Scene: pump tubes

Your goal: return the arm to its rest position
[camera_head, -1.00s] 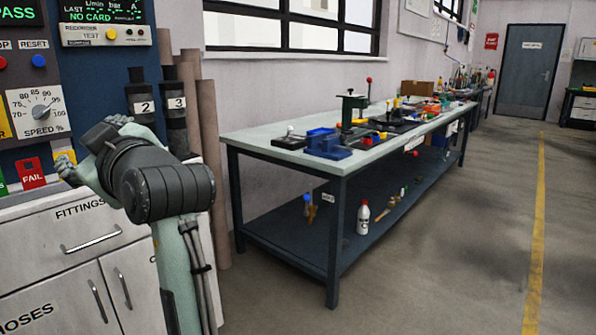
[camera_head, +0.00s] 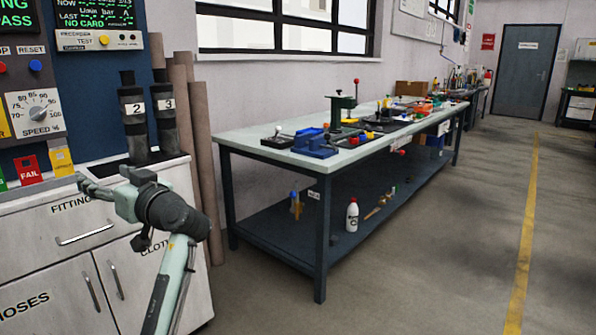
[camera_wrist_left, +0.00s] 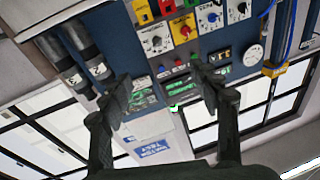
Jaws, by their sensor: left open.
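My right gripper is in neither view.
The cabinet (camera_head: 185,185) and two dark tubes (camera_head: 134,122) labelled 2 and 3 are close to the gripper. Tall brown tubes (camera_head: 202,170) stand beside them. A workbench (camera_head: 240,138) with tools stands to the right. The floor (camera_head: 430,260) is clear.

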